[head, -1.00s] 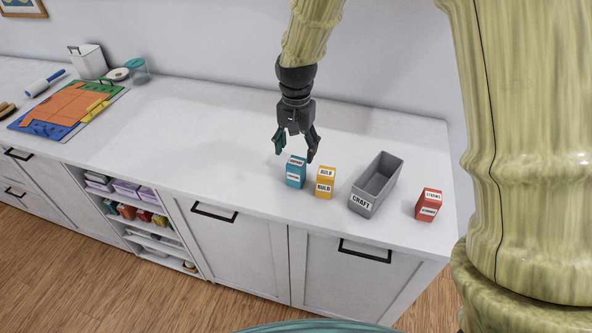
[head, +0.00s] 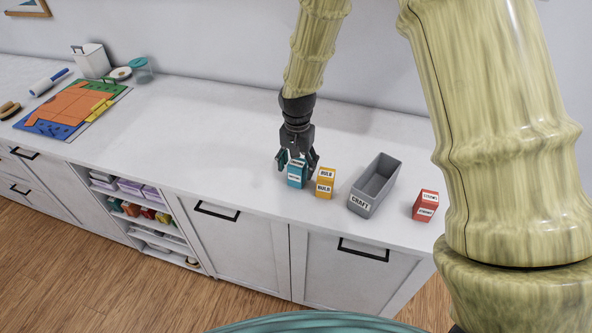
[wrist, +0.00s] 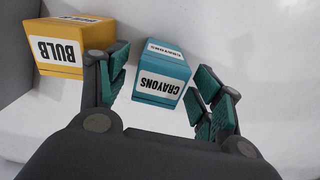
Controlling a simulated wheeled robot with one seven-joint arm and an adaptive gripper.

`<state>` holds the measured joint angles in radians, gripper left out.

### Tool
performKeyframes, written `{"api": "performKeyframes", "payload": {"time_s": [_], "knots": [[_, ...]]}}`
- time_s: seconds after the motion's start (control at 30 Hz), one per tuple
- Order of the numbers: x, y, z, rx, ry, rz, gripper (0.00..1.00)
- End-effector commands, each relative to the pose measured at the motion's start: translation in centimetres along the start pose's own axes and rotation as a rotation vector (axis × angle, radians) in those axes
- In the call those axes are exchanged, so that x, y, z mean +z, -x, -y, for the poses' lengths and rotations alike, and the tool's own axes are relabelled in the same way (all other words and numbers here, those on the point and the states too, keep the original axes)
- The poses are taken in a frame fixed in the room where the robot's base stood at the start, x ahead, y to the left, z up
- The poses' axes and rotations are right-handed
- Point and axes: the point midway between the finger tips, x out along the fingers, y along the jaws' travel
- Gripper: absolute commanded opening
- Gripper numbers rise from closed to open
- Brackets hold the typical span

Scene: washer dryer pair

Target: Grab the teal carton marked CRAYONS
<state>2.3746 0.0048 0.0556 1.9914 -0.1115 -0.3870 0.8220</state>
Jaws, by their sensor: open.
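The teal carton (head: 296,175) stands upright on the white counter. In the wrist view the teal carton (wrist: 163,74) shows its CRAYONS label, upside down. My gripper (head: 298,165) is open around the carton's upper part, one finger on each side.
A yellow BULB carton (head: 325,184) stands close to the right of the teal one; it also shows in the wrist view (wrist: 70,45). A grey CRAFT bin (head: 374,186) and a red carton (head: 425,205) stand further right. The counter (head: 200,130) is clear to the left.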

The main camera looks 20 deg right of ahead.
Motion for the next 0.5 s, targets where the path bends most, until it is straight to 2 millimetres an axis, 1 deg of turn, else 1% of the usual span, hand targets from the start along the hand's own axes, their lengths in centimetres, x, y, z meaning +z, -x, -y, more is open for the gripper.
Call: {"api": "performKeyframes", "payload": {"time_s": [0.27,0.37,0.5], "knots": [[-0.01,-0.17,0.01,0.000,0.000,-0.001,0.66],[-0.01,-0.16,0.01,0.000,0.001,-0.001,0.50],[-0.01,-0.16,0.01,0.000,0.001,-0.001,0.24]]}}
